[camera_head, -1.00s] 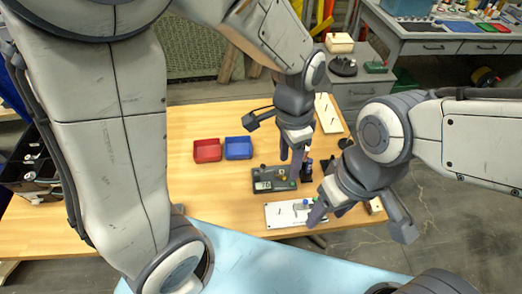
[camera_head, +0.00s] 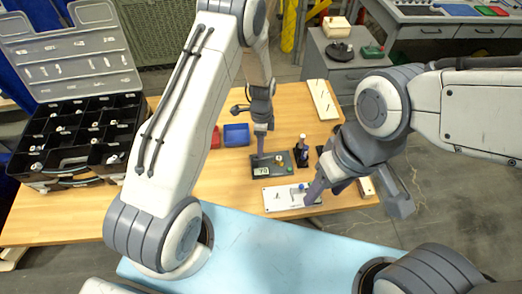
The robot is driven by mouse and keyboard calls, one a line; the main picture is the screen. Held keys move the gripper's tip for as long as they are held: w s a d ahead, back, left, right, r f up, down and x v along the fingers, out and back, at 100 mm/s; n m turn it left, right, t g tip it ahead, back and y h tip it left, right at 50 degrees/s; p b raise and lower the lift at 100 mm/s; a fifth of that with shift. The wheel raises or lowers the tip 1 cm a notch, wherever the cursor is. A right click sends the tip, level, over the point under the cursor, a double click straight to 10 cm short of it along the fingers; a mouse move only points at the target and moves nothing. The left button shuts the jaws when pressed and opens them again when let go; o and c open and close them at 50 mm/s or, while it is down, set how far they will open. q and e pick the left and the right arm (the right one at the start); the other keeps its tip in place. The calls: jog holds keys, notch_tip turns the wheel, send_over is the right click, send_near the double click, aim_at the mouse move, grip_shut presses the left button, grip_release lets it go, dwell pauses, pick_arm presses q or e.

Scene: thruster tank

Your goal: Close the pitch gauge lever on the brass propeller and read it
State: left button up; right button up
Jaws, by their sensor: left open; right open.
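A dark gauge unit (camera_head: 285,171) lies on the wooden table, with a small pale display (camera_head: 262,171) that seems to read "70". A small brass-coloured part (camera_head: 281,158), perhaps the propeller, sits on it; its shape and the lever are too small to make out. My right gripper (camera_head: 312,190) is open over the right end of a white plate (camera_head: 280,200), beside a blue knob (camera_head: 303,187), and hides part of the plate.
A blue bin (camera_head: 236,135) and a partly hidden red bin (camera_head: 215,138) stand behind the unit. A dark bottle-like item (camera_head: 302,150) stands right of it. An open compartment case (camera_head: 75,135) is at left. A pale board (camera_head: 322,99) lies at the back right.

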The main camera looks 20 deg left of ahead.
pick_arm(q)
jog(key=shift+s+f+p, duration=0.2)
jog(key=shift+f, duration=0.8)
jog(key=shift+s+f+p, duration=0.15)
jog(key=shift+f, duration=0.8)
grip_shut()
